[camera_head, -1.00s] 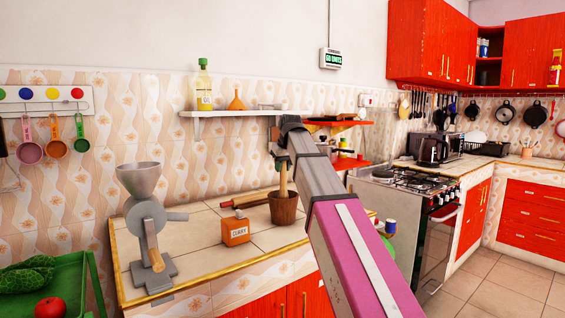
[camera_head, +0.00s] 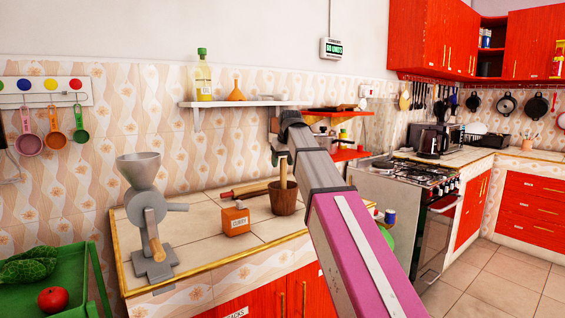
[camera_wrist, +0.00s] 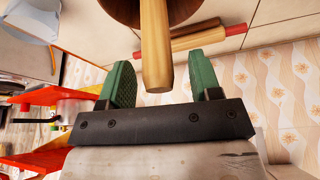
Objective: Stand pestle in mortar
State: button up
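The wooden pestle (camera_head: 283,172) stands roughly upright in the brown mortar (camera_head: 284,201) on the tiled counter. My gripper (camera_head: 280,157) is at the pestle's upper end in the head view. In the wrist view my gripper (camera_wrist: 163,84) is open, with its two green fingers wide apart. The pestle's pale end (camera_wrist: 156,65) shows between the fingers, with visible gaps on both sides. The mortar (camera_wrist: 178,10) is at the top edge of the wrist view, where the pestle's lower part goes into it. The pestle's lower end is hidden inside the mortar.
A rolling pin (camera_head: 246,189) lies behind the mortar, and an orange curry container (camera_head: 236,221) stands left of it. A grey grinder (camera_head: 146,205) is at the counter's left. A white shelf (camera_head: 240,103) and a red shelf (camera_head: 349,155) are on the wall behind.

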jog(key=v, duration=1.1)
jog(key=shift+f, duration=0.1)
dwell(0.6)
